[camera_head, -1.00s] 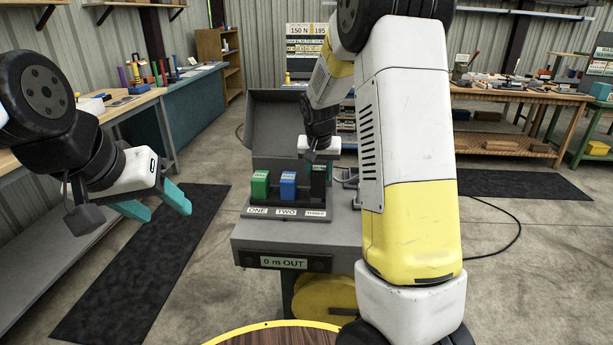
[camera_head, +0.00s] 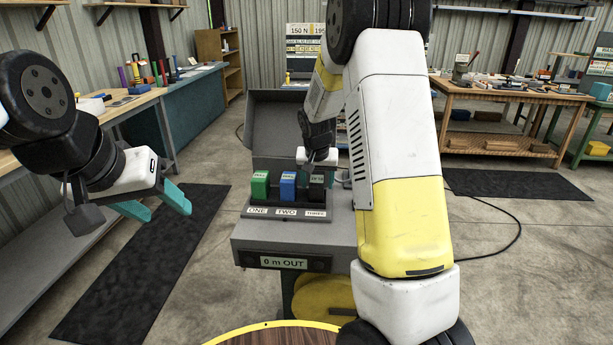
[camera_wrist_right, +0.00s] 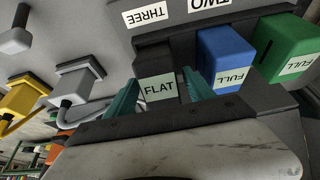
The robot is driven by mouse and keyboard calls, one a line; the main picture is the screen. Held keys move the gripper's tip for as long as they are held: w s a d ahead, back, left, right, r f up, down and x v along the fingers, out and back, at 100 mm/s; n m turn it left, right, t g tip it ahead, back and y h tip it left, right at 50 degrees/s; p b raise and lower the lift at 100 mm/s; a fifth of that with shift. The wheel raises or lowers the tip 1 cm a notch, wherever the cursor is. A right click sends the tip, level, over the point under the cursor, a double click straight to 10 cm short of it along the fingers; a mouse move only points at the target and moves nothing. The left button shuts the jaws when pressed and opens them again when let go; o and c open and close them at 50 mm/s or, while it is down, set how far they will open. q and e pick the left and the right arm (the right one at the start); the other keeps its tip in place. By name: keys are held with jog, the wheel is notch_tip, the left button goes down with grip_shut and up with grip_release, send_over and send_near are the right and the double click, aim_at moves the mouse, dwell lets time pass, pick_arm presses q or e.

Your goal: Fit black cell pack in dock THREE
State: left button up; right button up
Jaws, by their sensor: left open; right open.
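A black cell pack with a FLAT label (camera_wrist_right: 158,87) stands in dock THREE, at the right end of the dock row, and also shows in the head view (camera_head: 317,188). My right gripper (camera_wrist_right: 162,100) is open, with one teal finger on either side of the pack's labelled end; I cannot tell whether they touch it. In the head view this gripper is over the pack. A blue pack (camera_head: 288,186) is in dock TWO and a green pack (camera_head: 260,185) in dock ONE; both read FULL in the wrist view. My left gripper (camera_head: 163,206) is open and empty, left of the dock.
The dock sits on a grey cabinet (camera_head: 285,243) with a raised lid (camera_head: 276,125) behind and a "0 m OUT" sign on its front. Grey (camera_wrist_right: 80,85) and yellow (camera_wrist_right: 24,98) plugs with cables lie beside dock THREE. A workbench (camera_head: 130,103) stands at left.

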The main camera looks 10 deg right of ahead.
jog(key=shift+r, duration=0.15)
jog(key=v, duration=1.2)
jog(key=s+a+r+n+t+y, duration=0.1)
jog(key=s+r+n, duration=0.1)
jog(key=s, duration=1.2)
jog(key=s+a+r+n+t+y, duration=0.1)
jog(key=s+r, duration=0.4)
jog(key=s, duration=1)
jog(key=shift+a+n+y, duration=0.4)
jog(key=shift+a+y, duration=0.3)
jog(key=shift+a, duration=0.1)
jog(key=shift+w+r, duration=0.1)
